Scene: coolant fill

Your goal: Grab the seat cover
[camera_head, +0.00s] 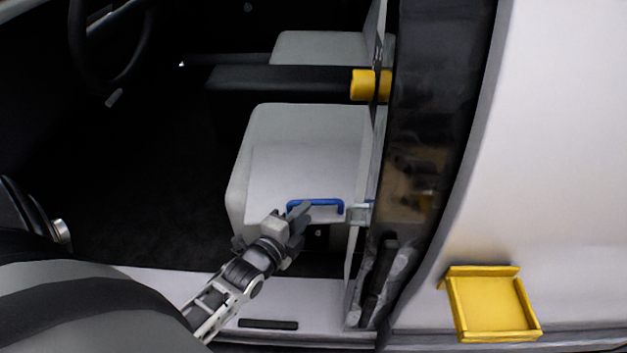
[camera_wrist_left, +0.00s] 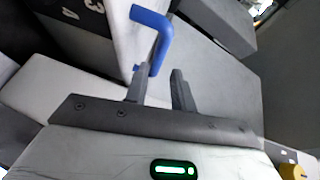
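The seat cover (camera_head: 290,160) is the light grey top of the near seat inside the vehicle, and it lies flat. A blue handle (camera_head: 328,203) stands on its near edge. My left gripper (camera_head: 301,214) is at the left end of this handle. In the left wrist view the two dark fingers (camera_wrist_left: 158,84) are apart with nothing clearly between them. The blue handle (camera_wrist_left: 163,38) rises beyond the left finger, which overlaps its lower end. I cannot tell whether they touch. The right gripper is not in view.
A door pillar (camera_head: 430,100) stands close right of the seat. A black bar with a yellow end (camera_head: 364,85) crosses behind the seat. A steering wheel (camera_head: 112,40) is at the upper left. A yellow tray (camera_head: 492,305) is on the outer body at the right. The dark floor left of the seat is clear.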

